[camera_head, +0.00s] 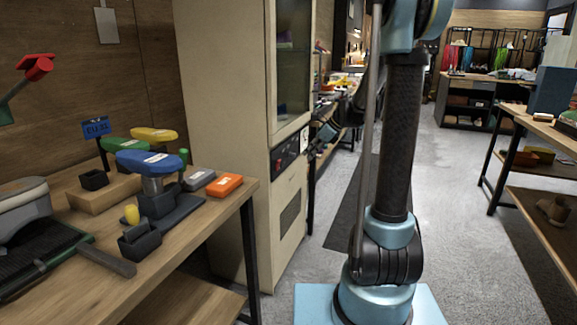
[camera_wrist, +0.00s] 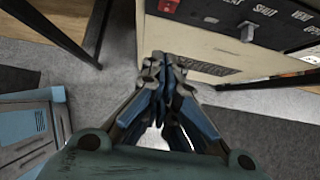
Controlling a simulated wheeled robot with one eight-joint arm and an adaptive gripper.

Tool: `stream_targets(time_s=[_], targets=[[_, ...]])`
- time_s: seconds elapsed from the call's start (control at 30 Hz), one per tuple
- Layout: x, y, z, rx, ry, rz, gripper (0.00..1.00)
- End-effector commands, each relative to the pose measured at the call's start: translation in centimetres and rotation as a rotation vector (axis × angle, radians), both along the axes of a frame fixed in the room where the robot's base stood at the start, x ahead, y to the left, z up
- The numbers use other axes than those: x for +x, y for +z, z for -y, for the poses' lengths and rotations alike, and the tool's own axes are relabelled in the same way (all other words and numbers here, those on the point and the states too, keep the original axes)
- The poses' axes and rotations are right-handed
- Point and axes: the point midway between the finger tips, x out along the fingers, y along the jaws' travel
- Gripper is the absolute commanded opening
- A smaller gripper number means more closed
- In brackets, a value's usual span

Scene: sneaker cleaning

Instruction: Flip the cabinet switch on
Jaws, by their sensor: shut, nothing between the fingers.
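The tall beige cabinet (camera_head: 232,130) stands left of my arm. Its dark control panel (camera_head: 287,150) faces my gripper (camera_head: 313,155), which is close to the panel's right side. In the wrist view, the panel (camera_wrist: 270,18) runs along the top right. It carries a red rocker switch (camera_wrist: 168,8) and a grey knob (camera_wrist: 247,33) below printed labels. My gripper (camera_wrist: 166,62) is shut and empty, with its fingertips overlapping the cabinet front below the red switch in the picture. I cannot tell whether they touch it. The switch's on or off position is unclear.
A wooden workbench (camera_head: 150,270) with several tools and a shoe stands left of the cabinet. A vent grille (camera_head: 290,215) is set low in the cabinet front. Shelved benches (camera_head: 545,135) line the right side. Grey floor (camera_head: 455,220) is open between.

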Motion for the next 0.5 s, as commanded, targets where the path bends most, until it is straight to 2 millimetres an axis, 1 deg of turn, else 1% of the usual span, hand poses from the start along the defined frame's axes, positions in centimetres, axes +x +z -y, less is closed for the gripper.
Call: stream_targets(time_s=[0.17,0.27,0.5], targets=[[0.2,-0.6,-0.4,0.000,0.002,0.001,0.00],[0.4,-1.5,-1.1,-0.001,0.003,0.001,0.00],[1.2,-4.5,-3.3,-0.001,0.004,0.001,0.00]])
